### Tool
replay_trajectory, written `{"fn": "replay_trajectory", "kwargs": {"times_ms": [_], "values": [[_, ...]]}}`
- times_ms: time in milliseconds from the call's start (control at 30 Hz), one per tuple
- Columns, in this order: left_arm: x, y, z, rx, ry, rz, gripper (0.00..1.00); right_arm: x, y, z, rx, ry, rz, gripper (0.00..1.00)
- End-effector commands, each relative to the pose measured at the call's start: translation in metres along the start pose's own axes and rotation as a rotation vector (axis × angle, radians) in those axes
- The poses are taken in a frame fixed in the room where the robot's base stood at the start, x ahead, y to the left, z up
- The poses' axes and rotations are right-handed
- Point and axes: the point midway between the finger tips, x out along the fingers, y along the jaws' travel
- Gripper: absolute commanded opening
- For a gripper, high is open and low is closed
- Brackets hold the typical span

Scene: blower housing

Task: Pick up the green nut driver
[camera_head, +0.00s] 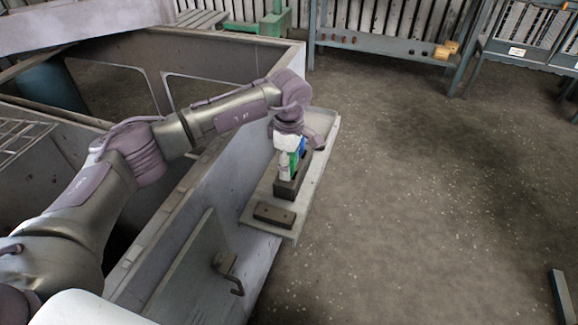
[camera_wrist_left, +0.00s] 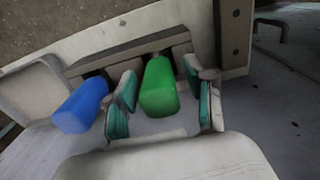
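The green nut driver (camera_wrist_left: 160,88) has a thick green handle and sits in a dark holder (camera_head: 288,188) on a narrow shelf. In the head view a little of its green (camera_head: 294,162) shows below my left wrist. My left gripper (camera_wrist_left: 165,100) is open, with teal-padded fingers on either side of the green handle. Gaps show between the handle and both pads in the wrist view. A blue-handled tool (camera_wrist_left: 80,106) stands beside it, outside the left finger; its blue also shows in the head view (camera_head: 303,147). The driver's lower part is hidden. My right gripper is not in view.
The shelf (camera_head: 312,190) is fixed along the grey housing wall (camera_head: 205,215). A dark flat block (camera_head: 274,214) lies at its near end. A hooked handle (camera_head: 229,268) sticks out from the wall. Open floor (camera_head: 420,210) lies to the right, with racks at the back.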

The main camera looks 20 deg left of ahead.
Motion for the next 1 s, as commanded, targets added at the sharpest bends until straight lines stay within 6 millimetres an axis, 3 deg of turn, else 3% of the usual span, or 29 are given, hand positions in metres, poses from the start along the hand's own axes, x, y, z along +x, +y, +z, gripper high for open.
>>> {"fn": "replay_trajectory", "kwargs": {"times_ms": [33,200,300,667,1000], "values": [[0.0,0.0,0.0,0.0,0.0,0.0,0.4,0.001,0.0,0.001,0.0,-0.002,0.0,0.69],[0.0,0.0,0.0,0.0,0.0,0.0,0.12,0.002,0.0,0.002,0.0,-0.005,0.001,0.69],[0.0,0.0,0.0,0.0,0.0,0.0,0.0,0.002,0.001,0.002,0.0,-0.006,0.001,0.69],[-0.01,0.001,0.0,0.0,0.0,0.002,0.0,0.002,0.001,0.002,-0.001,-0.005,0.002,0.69],[-0.076,0.001,0.0,0.0,-0.001,0.004,0.0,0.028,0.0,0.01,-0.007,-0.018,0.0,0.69]]}}
